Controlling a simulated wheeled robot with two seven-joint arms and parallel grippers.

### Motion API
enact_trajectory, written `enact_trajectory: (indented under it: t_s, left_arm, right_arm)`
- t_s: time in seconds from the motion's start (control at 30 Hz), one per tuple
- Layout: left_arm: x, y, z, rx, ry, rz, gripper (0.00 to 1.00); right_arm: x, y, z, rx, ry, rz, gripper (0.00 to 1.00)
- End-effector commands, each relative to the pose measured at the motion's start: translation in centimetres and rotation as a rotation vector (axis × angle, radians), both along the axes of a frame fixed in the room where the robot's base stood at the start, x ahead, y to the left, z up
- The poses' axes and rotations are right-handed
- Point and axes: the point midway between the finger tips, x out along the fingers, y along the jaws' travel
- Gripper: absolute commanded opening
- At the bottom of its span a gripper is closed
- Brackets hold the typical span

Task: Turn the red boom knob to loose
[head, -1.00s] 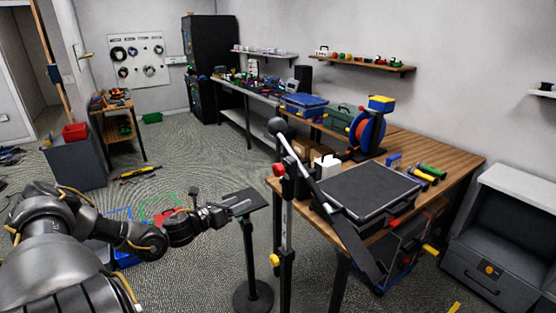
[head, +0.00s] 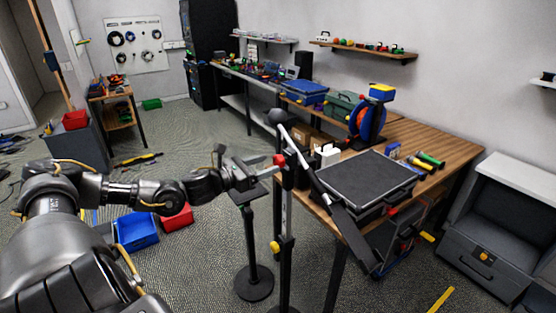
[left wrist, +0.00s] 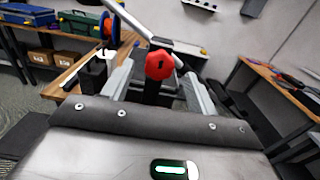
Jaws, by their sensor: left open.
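The red boom knob (head: 279,160) is on the upper part of the upright post, by the slanted boom (head: 330,199). My left gripper (head: 264,164) reaches in from the left, its fingertips close to the knob. In the left wrist view the red knob (left wrist: 159,65) shows between the two open grey fingers (left wrist: 158,80), with a gap on each side. A small dark mark is on its face. I cannot tell whether the fingers touch it or how deep it sits between them. My right gripper is not in view.
The wooden bench (head: 448,162) with a dark case (head: 366,177) stands right of the post. A small dark stand (head: 252,245) is under my left gripper. A blue bin (head: 137,232) and a red bin (head: 177,217) are on the floor to the left.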

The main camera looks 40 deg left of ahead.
Motion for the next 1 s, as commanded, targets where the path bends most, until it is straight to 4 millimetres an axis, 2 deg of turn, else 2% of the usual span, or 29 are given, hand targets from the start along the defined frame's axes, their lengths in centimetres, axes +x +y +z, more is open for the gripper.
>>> enact_trajectory:
  t_s: [0.03,0.33,0.5,0.77,0.87,1.0]
  left_arm:
    - [0.7,-0.1,0.4,-0.005,-0.005,0.004,0.58]
    - [3.9,-1.1,0.2,-0.002,0.000,0.002,0.58]
    - [4.6,-1.4,0.0,0.000,0.002,0.001,0.58]
    - [4.7,-1.4,-0.1,0.001,0.003,0.001,0.58]
    - [4.7,-1.4,-0.1,0.001,0.003,0.001,0.49]
    - [4.7,-1.4,-0.1,0.001,0.003,0.001,0.31]
  right_arm:
    - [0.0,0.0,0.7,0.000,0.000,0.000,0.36]
    - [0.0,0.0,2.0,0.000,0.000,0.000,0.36]
    - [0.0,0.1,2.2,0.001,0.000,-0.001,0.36]
    - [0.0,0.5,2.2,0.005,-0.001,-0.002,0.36]
    - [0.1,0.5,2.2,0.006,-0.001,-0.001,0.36]
    - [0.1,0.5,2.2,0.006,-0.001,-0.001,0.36]
